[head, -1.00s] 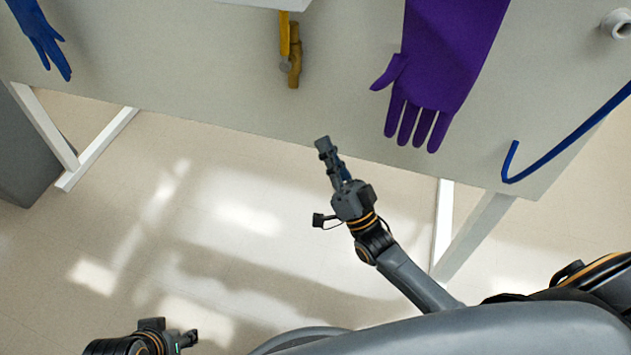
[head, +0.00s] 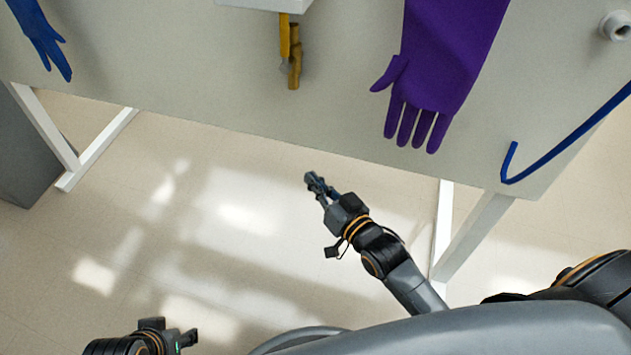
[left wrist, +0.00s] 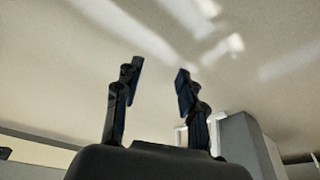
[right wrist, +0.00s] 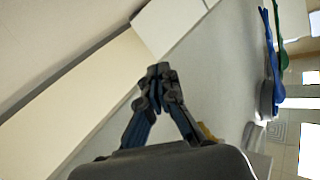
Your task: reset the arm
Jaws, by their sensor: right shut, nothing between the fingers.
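My right gripper (head: 312,180) is in the middle of the head view, in front of the glovebox panel's lower edge and over the floor. Its fingertips meet in the right wrist view (right wrist: 158,72), shut with nothing between them. My left gripper (head: 190,338) is at the bottom left of the head view, low over the floor.
A purple glove (head: 440,70) hangs on the pale panel (head: 200,70), with a brass valve (head: 294,60) to its left. A blue glove (head: 42,38) is at upper left, a blue hose (head: 570,140) at right. White legs (head: 98,150) stand below. The floor (head: 220,230) between is clear.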

